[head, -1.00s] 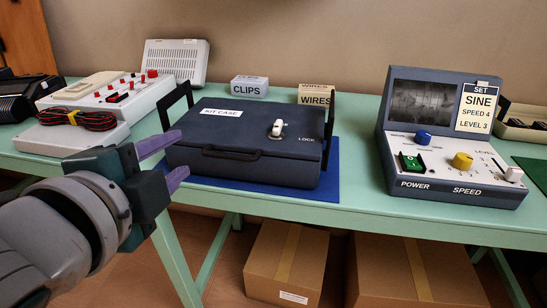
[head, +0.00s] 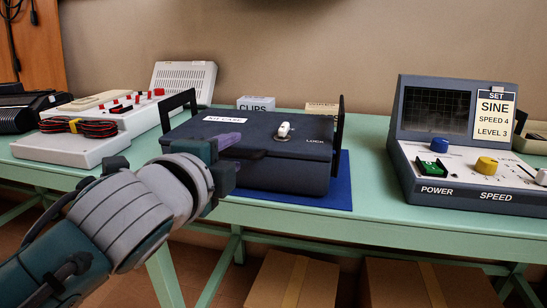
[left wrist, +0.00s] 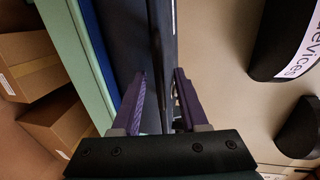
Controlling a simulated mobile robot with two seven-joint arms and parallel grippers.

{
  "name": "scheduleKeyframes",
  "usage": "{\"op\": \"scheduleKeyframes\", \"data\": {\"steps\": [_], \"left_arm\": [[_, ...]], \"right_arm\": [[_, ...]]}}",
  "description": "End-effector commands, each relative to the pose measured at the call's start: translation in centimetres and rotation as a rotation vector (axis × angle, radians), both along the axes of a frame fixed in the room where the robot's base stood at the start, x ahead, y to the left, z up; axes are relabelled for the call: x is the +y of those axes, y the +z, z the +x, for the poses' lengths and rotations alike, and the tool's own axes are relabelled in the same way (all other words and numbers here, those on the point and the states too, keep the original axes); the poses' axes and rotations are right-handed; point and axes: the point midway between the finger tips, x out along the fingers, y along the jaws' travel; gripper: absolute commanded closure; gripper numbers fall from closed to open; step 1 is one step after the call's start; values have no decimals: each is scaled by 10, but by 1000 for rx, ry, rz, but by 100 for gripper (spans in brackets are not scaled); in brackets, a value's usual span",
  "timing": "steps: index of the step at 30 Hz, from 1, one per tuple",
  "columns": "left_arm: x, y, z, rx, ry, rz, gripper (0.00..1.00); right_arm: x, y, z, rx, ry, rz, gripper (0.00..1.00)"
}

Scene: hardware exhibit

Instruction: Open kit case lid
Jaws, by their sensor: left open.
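The kit case (head: 300,176) is a dark blue-grey box on a blue mat (head: 343,190). Its lid (head: 262,125) looks down, with a white label (head: 223,119), a white latch knob (head: 284,129) and the word LOCK on top. Contact cannot be told. My right gripper is not in view.
Black upright brackets (head: 339,122) stand at the case's sides. A white device with red knobs (head: 115,106) and coiled cables (head: 78,127) is to the left. A control console (head: 455,140) is to the right. Small label boxes (head: 256,103) stand behind. Cardboard boxes (head: 292,282) lie below the table.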

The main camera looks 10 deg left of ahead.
Motion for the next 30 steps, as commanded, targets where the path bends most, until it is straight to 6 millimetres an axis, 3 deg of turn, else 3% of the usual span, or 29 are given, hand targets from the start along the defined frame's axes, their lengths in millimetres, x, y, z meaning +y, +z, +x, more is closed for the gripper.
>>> {"op": "scheduleKeyframes", "data": {"steps": [10,22,30], "left_arm": [[0,-1,6,1,0,-1,57],[0,-1,5,1,0,-1,100],[0,-1,5,1,0,0,100]], "right_arm": [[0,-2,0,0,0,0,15],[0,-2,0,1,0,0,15],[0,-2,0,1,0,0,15]]}}
